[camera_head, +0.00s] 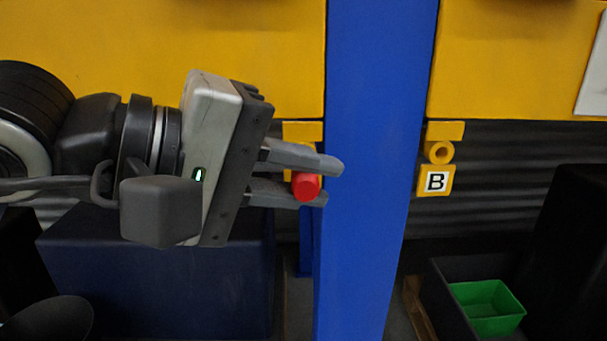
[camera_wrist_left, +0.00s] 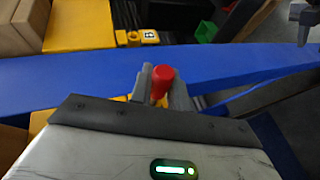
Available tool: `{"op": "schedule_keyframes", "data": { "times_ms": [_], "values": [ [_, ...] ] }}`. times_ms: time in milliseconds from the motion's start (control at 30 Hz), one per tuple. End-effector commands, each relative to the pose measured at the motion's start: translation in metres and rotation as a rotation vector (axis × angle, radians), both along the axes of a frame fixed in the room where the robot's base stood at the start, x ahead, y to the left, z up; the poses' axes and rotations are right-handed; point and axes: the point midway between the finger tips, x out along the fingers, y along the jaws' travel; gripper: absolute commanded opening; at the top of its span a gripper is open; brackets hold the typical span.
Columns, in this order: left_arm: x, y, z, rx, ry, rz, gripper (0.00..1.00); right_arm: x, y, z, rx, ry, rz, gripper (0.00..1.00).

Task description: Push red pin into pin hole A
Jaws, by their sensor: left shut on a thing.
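My left gripper (camera_head: 318,180) comes in from the left in the head view, its two grey fingers shut on the red pin (camera_head: 307,186). The pin's round red end faces the camera between the fingers. In the left wrist view the red pin (camera_wrist_left: 162,80) stands between the fingertips of my left gripper (camera_wrist_left: 160,88). A yellow bracket (camera_head: 302,132) shows behind the fingers, left of the blue post; its hole and any label are hidden by the gripper, so I cannot tell whether the pin touches it. My right gripper is not in the head view.
A blue post (camera_head: 370,170) stands just right of my fingertips. Beyond it hangs a yellow ring (camera_head: 439,151) above a plate marked B (camera_head: 436,181). Yellow panels (camera_head: 160,35) span the top. A green bin (camera_head: 486,306) sits low at right, and a dark blue box (camera_head: 150,285) is below my arm.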

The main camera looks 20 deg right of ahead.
Motion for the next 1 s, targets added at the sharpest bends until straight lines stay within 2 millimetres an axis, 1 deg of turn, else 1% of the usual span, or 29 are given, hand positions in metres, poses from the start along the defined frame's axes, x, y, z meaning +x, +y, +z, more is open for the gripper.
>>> {"op": "schedule_keyframes", "data": {
  "times_ms": [267,1000],
  "values": [
    [0.001,-0.001,0.0,0.0,0.0,0.0,0.0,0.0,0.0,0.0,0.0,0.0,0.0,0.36],
    [0.016,-0.005,0.0,-0.001,0.0,0.0,0.0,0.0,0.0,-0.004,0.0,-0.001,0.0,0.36]
  ]
}}
